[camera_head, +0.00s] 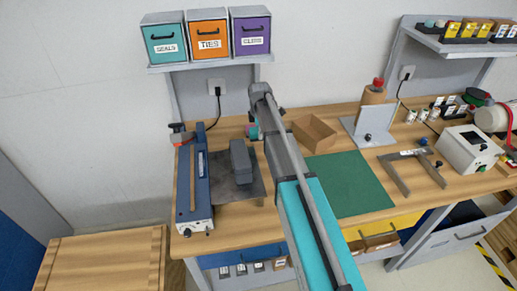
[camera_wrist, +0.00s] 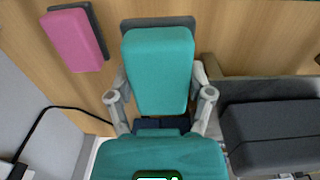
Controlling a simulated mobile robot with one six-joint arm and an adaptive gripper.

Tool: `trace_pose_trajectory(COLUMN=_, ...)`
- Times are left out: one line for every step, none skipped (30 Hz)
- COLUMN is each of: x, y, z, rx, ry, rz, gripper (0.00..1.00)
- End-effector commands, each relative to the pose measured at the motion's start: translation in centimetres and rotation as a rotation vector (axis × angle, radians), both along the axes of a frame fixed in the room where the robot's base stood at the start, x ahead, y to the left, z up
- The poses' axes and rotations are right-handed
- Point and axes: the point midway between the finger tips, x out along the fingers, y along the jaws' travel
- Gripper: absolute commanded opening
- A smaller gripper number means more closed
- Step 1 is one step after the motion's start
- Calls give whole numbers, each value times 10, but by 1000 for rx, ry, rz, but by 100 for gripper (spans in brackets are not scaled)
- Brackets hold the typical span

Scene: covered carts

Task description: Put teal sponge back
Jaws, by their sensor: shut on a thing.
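The teal sponge (camera_wrist: 162,62) is between the two fingers of my gripper (camera_wrist: 160,88) in the wrist view, and the gripper is shut on it. A dark grey holder (camera_wrist: 150,22) shows just behind the sponge's far edge; I cannot tell whether the sponge touches it. A pink sponge (camera_wrist: 75,38) lies on a similar dark holder (camera_wrist: 98,26) to the left. In the head view my arm covers most of the gripper, and only small pink and teal patches show beside it at the back of the bench.
A dark grey block (camera_wrist: 275,125) is close on the right in the wrist view; the grey block (camera_head: 241,160) also shows in the head view. A blue machine (camera_head: 197,190) stands left, an open cardboard box (camera_head: 316,132) right. A shelf with bins (camera_head: 208,62) hangs above.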

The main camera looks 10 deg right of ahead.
Motion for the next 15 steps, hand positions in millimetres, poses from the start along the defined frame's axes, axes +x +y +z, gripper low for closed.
trace_pose_trajectory(x=0, y=0, z=-11, rx=0, ry=0, rz=0, gripper=15)
trace_pose_trajectory(x=0, y=0, z=-14, rx=0, ry=0, rz=0, gripper=15)
trace_pose_trajectory(x=0, y=0, z=-18, rx=0, ry=0, rz=0, gripper=15)
trace_pose_trajectory(x=0, y=0, z=-20, rx=0, ry=0, rz=0, gripper=15)
trace_pose_trajectory(x=0, y=0, z=-23, rx=0, ry=0, rz=0, gripper=15)
trace_pose_trajectory(x=0, y=0, z=-26, rx=0, ry=0, rz=1, gripper=15)
trace_pose_trajectory(x=0, y=0, z=-28, rx=0, ry=0, rz=1, gripper=15)
trace_pose_trajectory(x=0, y=1, z=-29, rx=0, ry=0, rz=1, gripper=15)
trace_pose_trajectory(x=0, y=1, z=-31, rx=0, ry=0, rz=1, gripper=15)
trace_pose_trajectory(x=0, y=1, z=-32, rx=0, ry=0, rz=1, gripper=15)
trace_pose_trajectory(x=0, y=1, z=-33, rx=0, ry=0, rz=1, gripper=15)
trace_pose_trajectory(x=0, y=1, z=-34, rx=0, ry=0, rz=1, gripper=15)
trace_pose_trajectory(x=0, y=1, z=-34, rx=0, ry=0, rz=1, gripper=15)
trace_pose_trajectory(x=0, y=1, z=-34, rx=0, ry=0, rz=1, gripper=15)
trace_pose_trajectory(x=0, y=1, z=-34, rx=0, ry=0, rz=1, gripper=15)
